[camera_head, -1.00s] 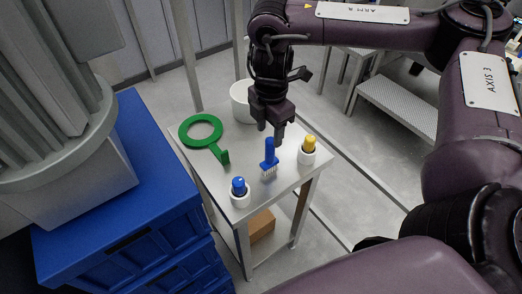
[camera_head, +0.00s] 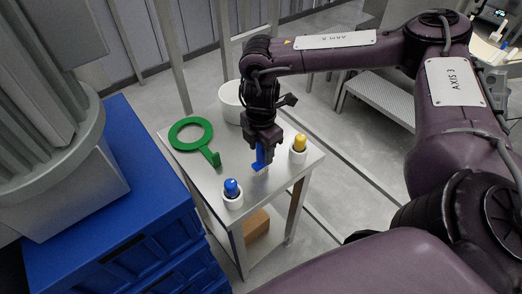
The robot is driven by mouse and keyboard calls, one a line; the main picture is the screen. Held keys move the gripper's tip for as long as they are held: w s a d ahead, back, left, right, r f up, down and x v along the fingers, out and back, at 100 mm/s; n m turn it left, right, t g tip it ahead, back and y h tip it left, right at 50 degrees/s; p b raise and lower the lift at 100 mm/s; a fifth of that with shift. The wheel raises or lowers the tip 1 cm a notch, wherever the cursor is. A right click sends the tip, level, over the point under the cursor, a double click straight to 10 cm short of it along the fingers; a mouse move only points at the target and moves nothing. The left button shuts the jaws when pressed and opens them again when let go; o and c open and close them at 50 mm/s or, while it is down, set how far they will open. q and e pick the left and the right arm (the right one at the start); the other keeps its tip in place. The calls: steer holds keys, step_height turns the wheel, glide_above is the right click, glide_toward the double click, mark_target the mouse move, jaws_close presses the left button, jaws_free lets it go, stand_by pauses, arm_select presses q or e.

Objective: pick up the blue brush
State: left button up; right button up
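The blue brush (camera_head: 259,161) stands near the middle of the small metal table (camera_head: 215,188), with its pale bristles pointing down. My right gripper (camera_head: 262,149) is right over the brush from above, with its fingers around the upper part of the handle. The handle's top is hidden between the fingers. I cannot tell whether the fingers are closed on it. My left gripper is not in view.
Stacked blue crates (camera_head: 115,225) stand at left. A cardboard box (camera_head: 256,226) sits below.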

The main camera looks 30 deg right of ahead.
steer(key=c, duration=0.9)
steer(key=shift+c, duration=0.7)
steer(key=shift+w+r, duration=0.1)
